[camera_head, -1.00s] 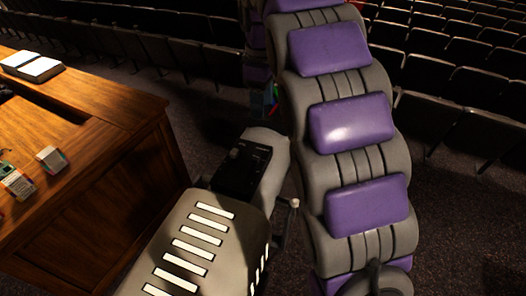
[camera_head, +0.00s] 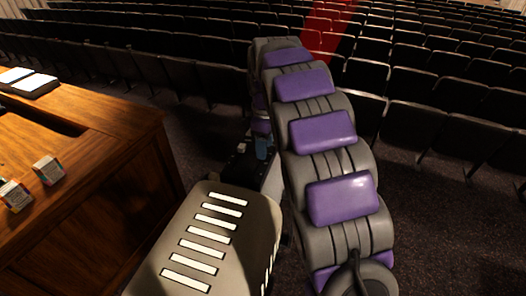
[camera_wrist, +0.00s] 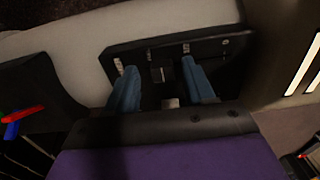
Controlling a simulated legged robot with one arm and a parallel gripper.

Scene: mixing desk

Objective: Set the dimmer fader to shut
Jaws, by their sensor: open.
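A black control panel (camera_wrist: 237,68) sits on a pale grey surface in the wrist view. It carries small pale marks, a small dark knob or slider cap (camera_wrist: 160,73) and a lighter grey block (camera_wrist: 171,102). I cannot tell for sure which part is the dimmer fader or how it is set. My gripper (camera_wrist: 159,66) is open, its two blue fingers over the panel on either side of the dark cap, with a gap around it. Touch cannot be judged.
A wooden desk (camera_head: 110,215) stands at left, with small boxes (camera_head: 48,170) and an open book (camera_head: 30,80) on it. Rows of dark seats (camera_head: 440,100) fill the background. A red and blue item (camera_wrist: 22,117) shows at the wrist view's left edge.

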